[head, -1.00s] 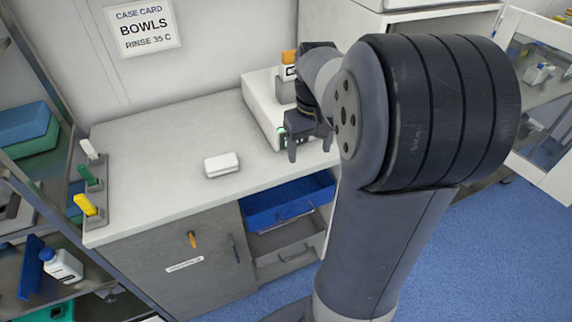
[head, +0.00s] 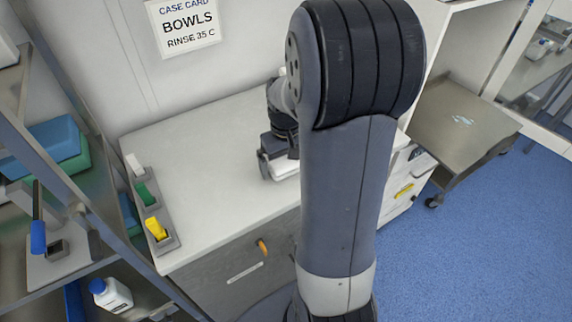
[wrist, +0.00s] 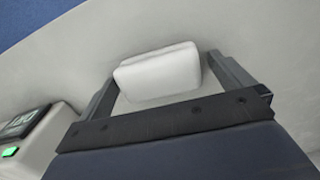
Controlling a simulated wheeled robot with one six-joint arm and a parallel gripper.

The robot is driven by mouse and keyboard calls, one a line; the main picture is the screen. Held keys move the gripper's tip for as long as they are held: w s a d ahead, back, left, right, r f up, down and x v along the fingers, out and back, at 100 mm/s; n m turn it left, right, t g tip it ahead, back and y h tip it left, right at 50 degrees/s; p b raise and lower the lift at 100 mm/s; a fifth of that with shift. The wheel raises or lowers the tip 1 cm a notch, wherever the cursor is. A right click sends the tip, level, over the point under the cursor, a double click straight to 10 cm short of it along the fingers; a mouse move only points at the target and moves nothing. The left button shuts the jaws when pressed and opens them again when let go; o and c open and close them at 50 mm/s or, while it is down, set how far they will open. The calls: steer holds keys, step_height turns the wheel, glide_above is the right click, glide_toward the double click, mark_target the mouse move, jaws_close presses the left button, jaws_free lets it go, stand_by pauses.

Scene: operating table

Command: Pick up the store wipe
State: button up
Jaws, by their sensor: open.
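The store wipe seems to be the white folded pad (wrist: 160,72) on the pale counter. In the wrist view it lies between the fingers of my gripper (wrist: 160,80), which is open, with a small gap showing on the right. In the head view my gripper (head: 272,162) is low over the counter, and part of the white pad (head: 284,170) shows beside it. My arm hides much of that area. I cannot tell whether the fingers touch the pad.
The counter (head: 205,140) is clear to the left of my gripper. A holder (head: 160,222) with white, green and yellow clips stands at its left edge. A device with a green light (wrist: 12,151) stands close by in the wrist view. A steel cart (head: 460,125) is at right.

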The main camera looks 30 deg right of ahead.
mark_target(286, 162)
steer(key=shift+c, duration=0.2)
steer(key=c, duration=0.8)
steer(key=shift+c, duration=0.2)
step_height(286, 162, up, 10)
steer(key=o, duration=0.4)
steer(key=c, duration=0.3)
steer(key=shift+c, duration=0.2)
